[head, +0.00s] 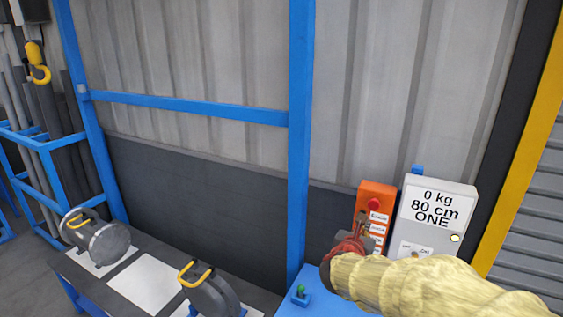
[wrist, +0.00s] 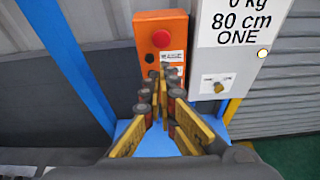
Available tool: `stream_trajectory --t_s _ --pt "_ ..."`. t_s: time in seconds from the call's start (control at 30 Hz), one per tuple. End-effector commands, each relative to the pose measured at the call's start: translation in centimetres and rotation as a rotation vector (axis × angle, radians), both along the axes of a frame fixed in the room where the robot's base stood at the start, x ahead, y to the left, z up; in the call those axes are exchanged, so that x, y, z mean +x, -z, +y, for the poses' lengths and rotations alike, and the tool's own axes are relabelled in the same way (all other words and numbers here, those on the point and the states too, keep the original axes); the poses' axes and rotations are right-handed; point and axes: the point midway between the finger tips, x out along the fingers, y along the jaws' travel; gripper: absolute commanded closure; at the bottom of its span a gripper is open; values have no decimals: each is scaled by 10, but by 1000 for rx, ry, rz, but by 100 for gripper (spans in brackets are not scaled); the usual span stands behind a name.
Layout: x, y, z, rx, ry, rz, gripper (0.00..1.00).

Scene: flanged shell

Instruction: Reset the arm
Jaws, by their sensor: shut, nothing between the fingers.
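My gripper (head: 362,228) is in front of the orange control box, at the end of my tan-sleeved arm at the lower right of the head view. In the wrist view my gripper (wrist: 161,76) shows two yellow fingers with dark rollers that run together toward the tips. It is shut and empty. The fingertips overlap the lower part of the orange box in the picture; I cannot tell whether they touch it. My arm hides part of the blue surface in the head view.
The orange box (head: 376,192) has a red button. Beside it stands a white panel (head: 436,213) reading "0 kg 80 cm ONE". A blue post (head: 300,130) rises left of them. A grey flanged shell (head: 106,242) and another handled part (head: 212,294) are on the left bench.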

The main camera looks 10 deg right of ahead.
Motion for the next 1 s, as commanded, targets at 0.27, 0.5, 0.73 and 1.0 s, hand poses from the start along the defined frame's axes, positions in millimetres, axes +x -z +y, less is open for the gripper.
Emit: stream_trajectory --t_s 0.27,0.5,0.73,1.0 --pt "-52 40 -28 373 335 -125 100" --pt "-142 80 -34 805 789 -312 100" --pt "-226 120 2 1216 1225 -490 100" --pt "-292 152 78 1662 1643 -595 100"
